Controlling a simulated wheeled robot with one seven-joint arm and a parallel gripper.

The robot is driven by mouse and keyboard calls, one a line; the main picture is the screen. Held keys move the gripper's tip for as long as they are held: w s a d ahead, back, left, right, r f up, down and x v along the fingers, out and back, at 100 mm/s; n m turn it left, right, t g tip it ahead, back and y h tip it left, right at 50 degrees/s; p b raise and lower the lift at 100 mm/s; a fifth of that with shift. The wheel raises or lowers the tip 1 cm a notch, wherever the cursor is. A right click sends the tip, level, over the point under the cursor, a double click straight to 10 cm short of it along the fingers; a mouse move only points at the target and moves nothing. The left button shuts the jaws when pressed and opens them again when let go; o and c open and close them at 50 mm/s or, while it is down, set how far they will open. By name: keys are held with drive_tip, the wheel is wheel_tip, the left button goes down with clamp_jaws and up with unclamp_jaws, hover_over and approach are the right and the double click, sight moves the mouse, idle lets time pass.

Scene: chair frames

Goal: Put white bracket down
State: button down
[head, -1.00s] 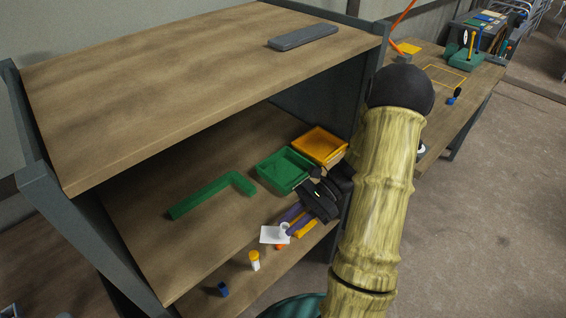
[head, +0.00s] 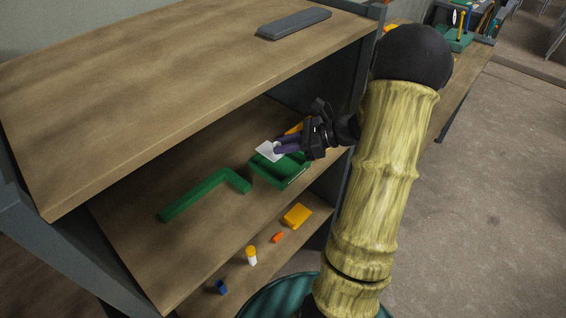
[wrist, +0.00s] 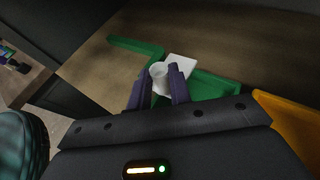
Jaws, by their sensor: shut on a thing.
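The white bracket (head: 268,151), a flat plate with a short round tube, is held between the purple fingers of my gripper (head: 280,147). It also shows in the wrist view (wrist: 178,63) between the fingertips (wrist: 158,76), with the tube between them. In the head view the bracket and fingers overlap the back left of the green tray (head: 268,179) on the middle shelf. Its exact height above the tray or shelf is hard to tell. The fingers hide part of the tray.
A green L-shaped strip (head: 190,201) lies left of the tray on the shelf. An orange tray (wrist: 285,118) stands beside the green one. A yellow block (head: 296,215), orange piece (head: 278,238), yellow-and-white bottle (head: 251,255) and blue piece (head: 221,287) are lower down. The upper shelf (head: 180,80) overhangs.

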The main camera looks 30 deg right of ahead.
drive_tip(key=shift+d+f, duration=0.1)
drive_tip(key=shift+f, duration=2.25)
drive_tip(key=shift+f, duration=1.85)
drive_tip(key=shift+f, duration=0.15)
drive_tip(key=c, duration=1.6)
unclamp_jaws()
drive_tip(key=shift+o, duration=0.2)
drive_tip(key=shift+w, duration=0.1)
